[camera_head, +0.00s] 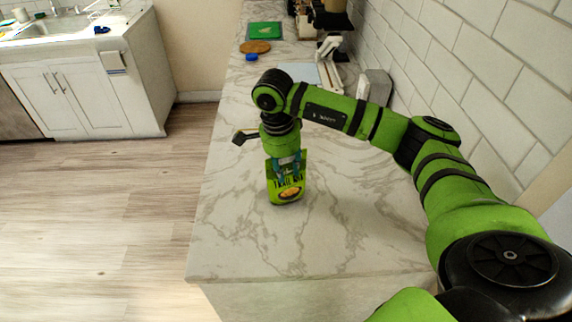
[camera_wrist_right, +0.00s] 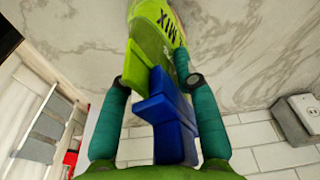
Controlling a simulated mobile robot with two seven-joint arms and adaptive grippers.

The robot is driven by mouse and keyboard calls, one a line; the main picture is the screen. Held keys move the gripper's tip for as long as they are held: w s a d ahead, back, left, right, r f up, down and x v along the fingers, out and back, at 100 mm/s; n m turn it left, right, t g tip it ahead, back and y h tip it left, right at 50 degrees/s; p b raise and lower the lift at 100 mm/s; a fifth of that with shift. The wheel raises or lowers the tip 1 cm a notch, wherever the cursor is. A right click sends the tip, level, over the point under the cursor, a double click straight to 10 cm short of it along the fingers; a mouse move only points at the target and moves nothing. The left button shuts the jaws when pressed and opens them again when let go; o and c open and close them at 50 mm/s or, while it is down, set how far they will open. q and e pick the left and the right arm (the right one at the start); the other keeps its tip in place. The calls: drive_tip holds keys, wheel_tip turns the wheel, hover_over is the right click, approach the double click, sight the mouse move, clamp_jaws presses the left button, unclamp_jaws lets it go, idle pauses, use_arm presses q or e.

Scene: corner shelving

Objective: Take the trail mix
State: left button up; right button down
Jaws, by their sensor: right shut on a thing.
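The trail mix (camera_head: 286,188) is a green bag with dark lettering and a food picture on its front. It is upright at the marble counter, near its front part; I cannot tell whether its bottom touches the counter. My right gripper (camera_head: 286,165) is above it, pointing down, shut on the bag's top. In the right wrist view the bag (camera_wrist_right: 160,28) shows "MIX" lettering between the fingers of my gripper (camera_wrist_right: 157,80). My left gripper is not in view.
The marble counter (camera_head: 235,235) is clear around the bag. Farther back are a blue item (camera_head: 251,57), a round brown board (camera_head: 255,46) and a green board (camera_head: 265,30). A tiled wall (camera_head: 480,70) bounds the right. A grey box (camera_head: 375,85) stands by it.

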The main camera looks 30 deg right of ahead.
drive_tip(key=c, duration=0.9)
unclamp_jaws()
drive_tip(key=shift+o, duration=0.2)
drive_tip(key=r, duration=0.3)
drive_tip(key=a+r, duration=0.1)
drive_tip(key=r, duration=0.7)
drive_tip(key=shift+w+a+r, duration=0.1)
drive_tip(key=shift+a+r, duration=0.15)
drive_tip(key=shift+r, duration=0.3)
